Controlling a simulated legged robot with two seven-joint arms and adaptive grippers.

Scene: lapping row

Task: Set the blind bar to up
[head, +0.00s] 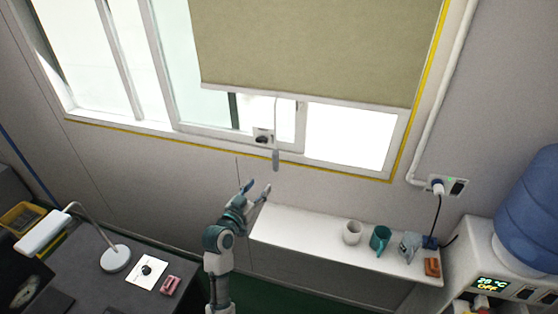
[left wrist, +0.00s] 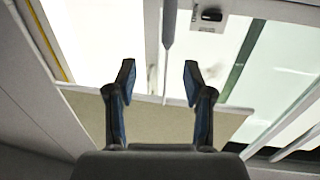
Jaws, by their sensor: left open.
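An olive roller blind (head: 315,45) hangs partway down over the window. A pale bar runs along its lower edge (head: 300,98). A thin cord hangs from this edge and ends in a grey pull bar (head: 276,159). My left gripper (head: 260,186) is open and empty, just below and left of the pull bar and apart from it. In the left wrist view, the open fingers (left wrist: 160,80) show with the pull bar (left wrist: 169,22) and its cord beyond and between them, and the blind (left wrist: 155,122) behind. My right gripper is not in view.
A window latch plate (head: 263,137) sits left of the pull bar. A white shelf (head: 300,234) below holds a white mug (head: 352,232), a teal mug (head: 380,239) and small items. A desk with a lamp (head: 115,258) stands left, a water cooler (head: 520,255) right.

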